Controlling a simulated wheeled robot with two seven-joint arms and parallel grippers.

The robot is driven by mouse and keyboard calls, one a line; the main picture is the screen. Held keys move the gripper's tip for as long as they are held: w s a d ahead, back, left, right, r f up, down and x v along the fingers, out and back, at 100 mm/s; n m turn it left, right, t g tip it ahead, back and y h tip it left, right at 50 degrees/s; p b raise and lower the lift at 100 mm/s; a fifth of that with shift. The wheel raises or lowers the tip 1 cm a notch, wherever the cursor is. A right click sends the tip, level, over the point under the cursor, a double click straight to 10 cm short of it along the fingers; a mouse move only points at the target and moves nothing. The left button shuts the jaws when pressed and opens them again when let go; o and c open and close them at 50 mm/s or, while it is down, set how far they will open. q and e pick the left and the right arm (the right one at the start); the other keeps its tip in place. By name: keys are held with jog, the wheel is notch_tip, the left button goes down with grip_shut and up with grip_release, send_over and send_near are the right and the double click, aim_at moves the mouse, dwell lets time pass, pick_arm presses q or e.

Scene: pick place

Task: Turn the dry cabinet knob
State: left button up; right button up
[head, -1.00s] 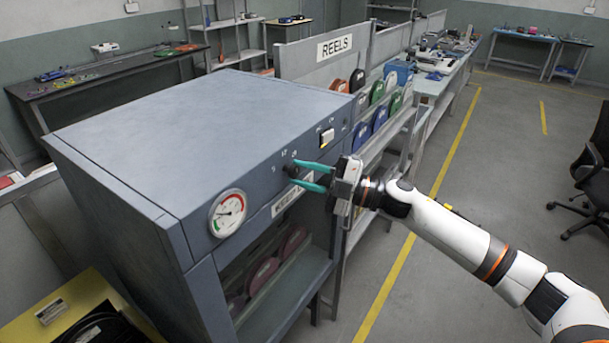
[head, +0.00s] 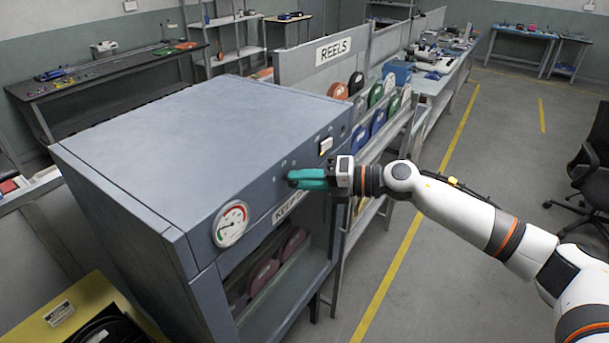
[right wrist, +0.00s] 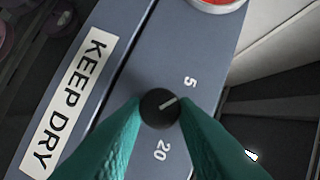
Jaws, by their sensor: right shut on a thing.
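The dry cabinet (head: 170,140) is a grey-blue box with a round gauge (head: 231,223) and a white rocker switch (head: 326,146) on its front panel. Its black knob (right wrist: 160,108) shows in the right wrist view with a pale pointer line, between the printed 5 and 20. My right gripper (head: 298,178) has teal fingers, and it also shows in the right wrist view (right wrist: 160,112). It is shut on the knob, with one finger on each side. In the head view the fingers hide the knob. My left gripper is not in view.
A KEEP DRY label (right wrist: 68,105) lies along the panel beside the knob. A rack of coloured reels (head: 378,121) stands right of the cabinet, and a black chair (head: 590,160) at the far right. The floor between them is clear.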

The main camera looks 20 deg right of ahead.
jog(key=shift+n, duration=0.4)
jog(key=shift+h+p, duration=0.3)
jog(key=o, duration=1)
jog(key=b+v, duration=0.5)
jog(key=v, duration=0.7)
jog(key=shift+b, duration=0.3)
